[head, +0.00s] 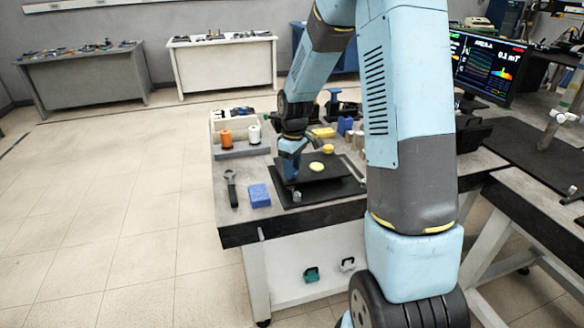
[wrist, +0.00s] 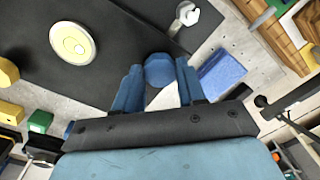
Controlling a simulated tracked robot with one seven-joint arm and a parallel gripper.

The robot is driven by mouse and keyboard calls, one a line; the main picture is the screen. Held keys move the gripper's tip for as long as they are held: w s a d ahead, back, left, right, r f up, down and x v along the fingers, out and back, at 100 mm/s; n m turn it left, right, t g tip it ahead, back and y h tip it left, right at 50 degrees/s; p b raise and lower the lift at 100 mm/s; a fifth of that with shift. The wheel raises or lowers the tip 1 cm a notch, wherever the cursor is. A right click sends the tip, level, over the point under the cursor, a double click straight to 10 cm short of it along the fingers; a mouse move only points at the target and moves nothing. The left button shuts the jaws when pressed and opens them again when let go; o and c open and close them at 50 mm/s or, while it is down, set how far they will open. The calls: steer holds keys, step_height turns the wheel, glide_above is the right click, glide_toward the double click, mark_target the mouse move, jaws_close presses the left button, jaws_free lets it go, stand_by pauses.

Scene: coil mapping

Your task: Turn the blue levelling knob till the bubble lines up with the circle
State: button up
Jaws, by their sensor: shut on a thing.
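The blue levelling knob (wrist: 160,69) shows in the wrist view between the two blue fingertips of my gripper (wrist: 160,84). My gripper is shut on it; in the head view my gripper (head: 291,172) comes down at the left edge of the dark levelling plate (head: 335,169) and hides the knob. The round yellow bubble level (wrist: 73,43) lies on the plate, left of my gripper in the wrist view. It has a pale middle with a small dot a little off centre; whether the bubble meets the circle is too small to tell. The level (head: 316,166) is also in the head view.
A pale metal knob (wrist: 187,14) stands near the plate's edge. A blue block (head: 259,195) and a dark tool (head: 232,188) lie on the table to the left. Orange (head: 225,137) and white (head: 254,134) spools stand behind. Several small items crowd the table's back.

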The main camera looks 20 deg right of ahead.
steer(key=shift+w+d+r, duration=0.1)
steer(key=shift+w+r, duration=0.1)
steer(key=o, duration=1.1)
steer(key=shift+s+f, duration=0.1)
steer(key=shift+c, duration=0.2)
step_height(320, 180, up, 14)
steer(key=shift+d+f, duration=0.15)
steer(key=shift+d, duration=0.1)
